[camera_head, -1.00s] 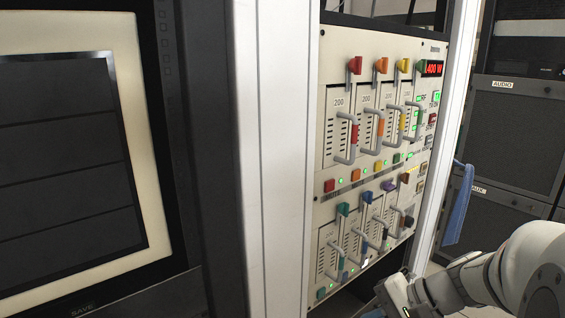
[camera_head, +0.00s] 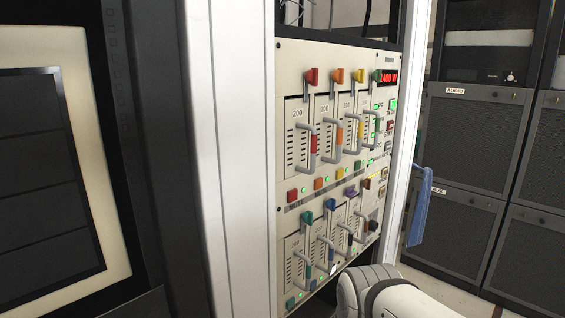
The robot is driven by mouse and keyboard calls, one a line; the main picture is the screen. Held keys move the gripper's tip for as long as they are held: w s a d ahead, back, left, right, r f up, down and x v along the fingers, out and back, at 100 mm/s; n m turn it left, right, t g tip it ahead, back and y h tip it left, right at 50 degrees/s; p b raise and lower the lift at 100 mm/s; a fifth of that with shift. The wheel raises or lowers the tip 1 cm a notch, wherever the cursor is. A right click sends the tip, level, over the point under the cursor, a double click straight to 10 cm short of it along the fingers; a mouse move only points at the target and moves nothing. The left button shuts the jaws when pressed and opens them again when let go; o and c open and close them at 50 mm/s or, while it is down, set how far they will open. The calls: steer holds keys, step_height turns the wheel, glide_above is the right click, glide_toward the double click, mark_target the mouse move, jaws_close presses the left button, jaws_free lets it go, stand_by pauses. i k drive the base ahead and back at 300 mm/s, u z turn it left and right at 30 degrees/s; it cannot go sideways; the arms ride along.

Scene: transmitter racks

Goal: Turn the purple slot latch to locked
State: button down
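The purple slot latch (camera_head: 351,192) is a small coloured tab at the top of the third slot in the lower row of the rack panel (camera_head: 284,160). It sits between a blue latch (camera_head: 332,205) and an orange-brown one to its right. A grey handle hangs below it. Its exact angle is too small to tell. My white arm (camera_head: 385,295) shows at the bottom edge, below and right of the lower slots. My gripper is out of frame or hidden, so its state does not show.
An upper row of slots has red (camera_head: 311,77), orange, yellow and green latches. A white rack post (camera_head: 235,160) stands left of the panel. A blue cloth (camera_head: 419,205) hangs at the right post. Dark AUDIO cabinets (camera_head: 470,150) stand behind on the right.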

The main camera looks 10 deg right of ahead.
mark_target(350, 192)
steer(key=u, duration=0.05)
steer(key=k, duration=1.25)
steer(key=z, duration=0.7)
steer(key=i, duration=1.25)
steer(key=u, duration=0.15)
